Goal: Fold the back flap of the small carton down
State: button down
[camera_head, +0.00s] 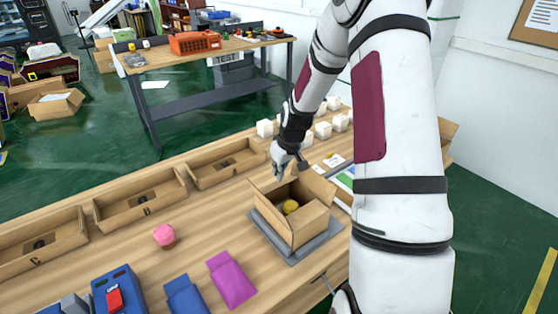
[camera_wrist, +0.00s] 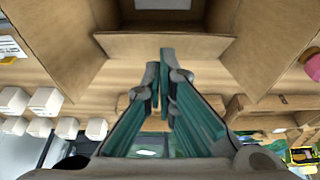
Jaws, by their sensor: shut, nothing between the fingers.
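The small carton (camera_head: 308,222) stands open on a grey pad (camera_head: 266,234) on the wooden bench, with a round yellow thing (camera_head: 291,206) inside. Its side flaps are spread outward. In the wrist view its open mouth is at the top, and the back flap (camera_wrist: 205,47) leans outward on my gripper's side.
White boxes (camera_head: 323,130) stand behind the carton. Open cardboard trays (camera_head: 140,203) line the bench's back left. A pink item (camera_head: 164,235), a purple pouch (camera_head: 231,280) and blue items (camera_head: 121,290) lie left of the carton. Bare wood lies between them.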

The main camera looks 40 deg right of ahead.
aim_at(285, 183)
jog(key=shift+s+f, duration=0.15)
jog(key=shift+f, duration=0.25)
jog(key=shift+s+f+p, duration=0.45)
jog(key=shift+s+p, duration=0.1)
jog(key=shift+s, duration=0.15)
dwell(0.8)
jog(key=shift+s+f, duration=0.2)
jog(key=shift+s, duration=0.05)
jog(key=shift+s+f+p, duration=0.25)
jog(key=shift+f+p, duration=0.1)
jog(key=shift+p, duration=0.1)
jog(key=shift+s+f, duration=0.15)
jog(key=shift+f, duration=0.1)
dwell(1.1)
jog(key=shift+w+r, duration=0.1)
jog(key=shift+w, duration=0.1)
dwell(0.7)
